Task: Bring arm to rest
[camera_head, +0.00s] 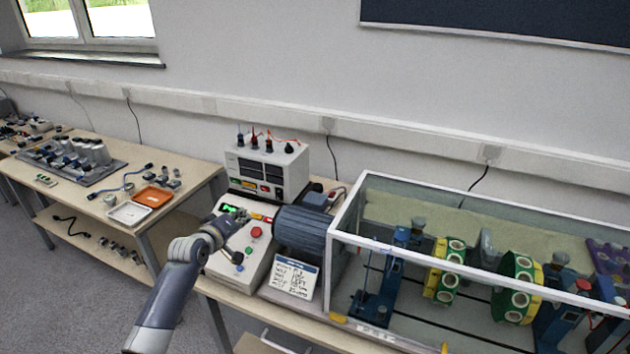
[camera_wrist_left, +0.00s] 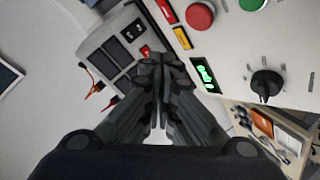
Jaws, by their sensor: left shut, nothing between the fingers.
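My left arm (camera_head: 172,298) comes in from the lower left in the head view. Its gripper (camera_head: 238,220) is over the sloped control panel (camera_head: 226,268), near the green lit display. In the left wrist view the gripper (camera_wrist_left: 160,65) has its dark fingers together with nothing between them. Past the fingers are the green display (camera_wrist_left: 206,76), a red button (camera_wrist_left: 199,16), a green button (camera_wrist_left: 252,4) and a black knob (camera_wrist_left: 266,84). I cannot tell from these views whether the fingertips touch the panel. My right gripper is not in view.
A grey motor (camera_head: 301,230) stands right of the panel, beside a glass-walled case (camera_head: 341,240) with green and yellow discs. A white power unit (camera_head: 292,160) stands behind. A written card (camera_head: 293,278) leans in front. A second table (camera_head: 208,174) holds trays and parts at left.

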